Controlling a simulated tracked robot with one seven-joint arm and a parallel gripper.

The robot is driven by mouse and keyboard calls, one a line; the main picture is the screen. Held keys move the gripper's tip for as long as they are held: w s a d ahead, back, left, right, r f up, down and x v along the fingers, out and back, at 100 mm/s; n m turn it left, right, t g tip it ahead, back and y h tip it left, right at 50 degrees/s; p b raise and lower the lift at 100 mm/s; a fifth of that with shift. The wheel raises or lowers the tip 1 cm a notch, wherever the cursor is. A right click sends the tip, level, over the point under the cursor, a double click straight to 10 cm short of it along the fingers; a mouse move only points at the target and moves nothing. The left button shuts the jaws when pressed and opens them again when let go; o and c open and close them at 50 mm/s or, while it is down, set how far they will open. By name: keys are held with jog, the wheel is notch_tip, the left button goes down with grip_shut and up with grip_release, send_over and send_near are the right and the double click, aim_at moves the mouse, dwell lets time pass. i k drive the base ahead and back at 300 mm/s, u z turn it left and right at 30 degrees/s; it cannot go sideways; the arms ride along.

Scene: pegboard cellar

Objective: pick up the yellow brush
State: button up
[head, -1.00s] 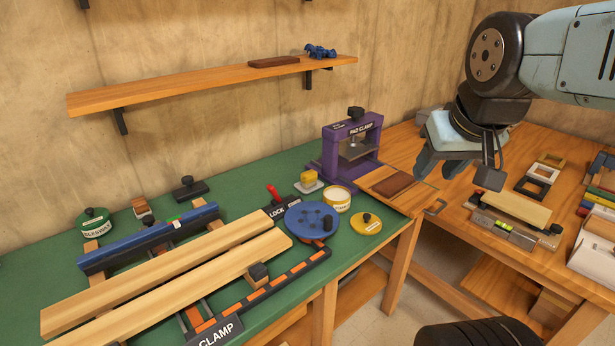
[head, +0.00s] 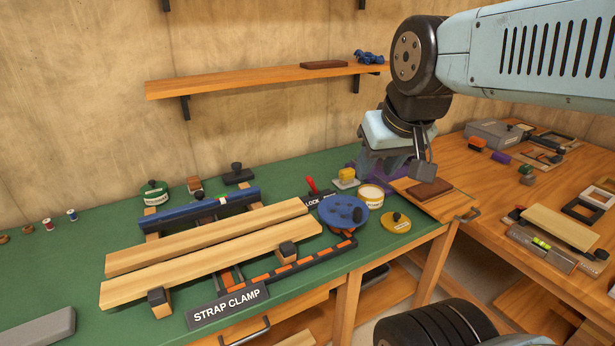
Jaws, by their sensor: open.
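A small yellow block on a pale base (head: 346,177) sits at the back right of the green bench, left of my gripper. It may be the yellow brush, but it is too small to be sure. A yellow round disc with a dark knob (head: 396,222) lies nearer the bench's front right edge. My gripper (head: 394,166) hangs open and empty over the right end of the bench, pointing down. It hides most of the purple pad clamp (head: 372,178).
A blue wheel (head: 343,212), an open tin (head: 370,196) and a red-handled lock (head: 313,190) crowd the space left of my gripper. A strap clamp (head: 227,306) holds two long boards. A wooden shelf (head: 240,86) is above. The right bench (head: 470,180) carries frames and a level.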

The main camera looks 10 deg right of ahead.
aim_at(347, 176)
jog(key=z, duration=0.55)
jog(key=i, duration=0.15)
jog(key=u, duration=2.6)
jog(key=k, duration=1.65)
jog(key=z, duration=1.45)
jog(key=i, duration=1.2)
jog(key=z, duration=0.2)
